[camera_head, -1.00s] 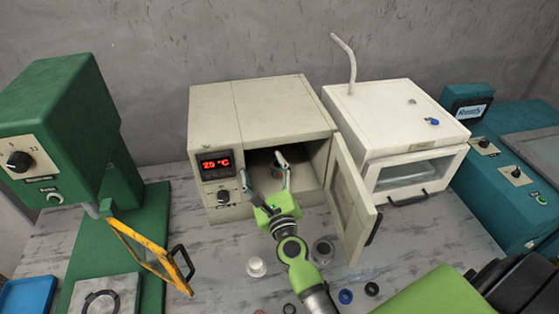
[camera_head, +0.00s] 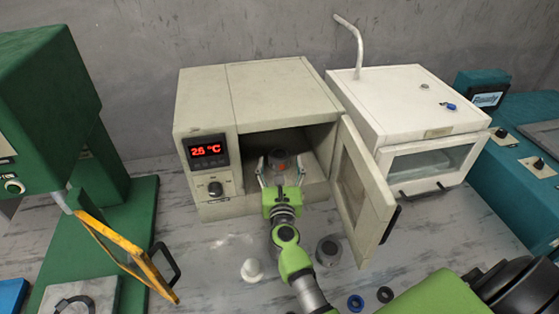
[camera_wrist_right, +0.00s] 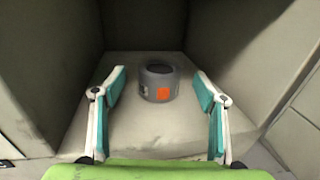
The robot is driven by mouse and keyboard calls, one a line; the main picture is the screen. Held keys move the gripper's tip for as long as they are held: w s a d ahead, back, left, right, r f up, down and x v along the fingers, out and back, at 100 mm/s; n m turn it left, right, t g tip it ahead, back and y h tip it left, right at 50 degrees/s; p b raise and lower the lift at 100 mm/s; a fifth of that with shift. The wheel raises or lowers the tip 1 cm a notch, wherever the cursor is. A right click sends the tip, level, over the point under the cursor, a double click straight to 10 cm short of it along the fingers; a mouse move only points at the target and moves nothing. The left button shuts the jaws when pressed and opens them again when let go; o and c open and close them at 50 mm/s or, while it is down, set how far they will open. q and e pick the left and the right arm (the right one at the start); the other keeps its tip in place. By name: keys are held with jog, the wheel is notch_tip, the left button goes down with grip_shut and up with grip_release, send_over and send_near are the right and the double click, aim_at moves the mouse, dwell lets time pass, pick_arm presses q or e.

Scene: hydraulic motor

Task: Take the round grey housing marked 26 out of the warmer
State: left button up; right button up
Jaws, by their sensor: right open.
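The round grey housing (camera_wrist_right: 159,74) stands upright on the floor inside the beige warmer (camera_head: 262,95). An orange patch shows on its front; I cannot read a number there. In the head view the housing (camera_head: 281,158) sits just beyond my right gripper (camera_head: 281,173). My right gripper is open at the mouth of the warmer. In the right wrist view its two teal-padded fingers (camera_wrist_right: 160,90) spread to either side, with the housing ahead between them and apart from both. The warmer door (camera_head: 360,190) stands open to the right. My left gripper is not in view.
A green press (camera_head: 45,110) with a yellow guard (camera_head: 125,260) stands at left. A white oven (camera_head: 410,110) and a teal machine (camera_head: 510,150) stand at right. A white part (camera_head: 252,270), a grey ring (camera_head: 329,250) and small rings (camera_head: 356,303) lie in front of the warmer.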

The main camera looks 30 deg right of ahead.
aim_at(280, 158)
jog(key=x, duration=0.5)
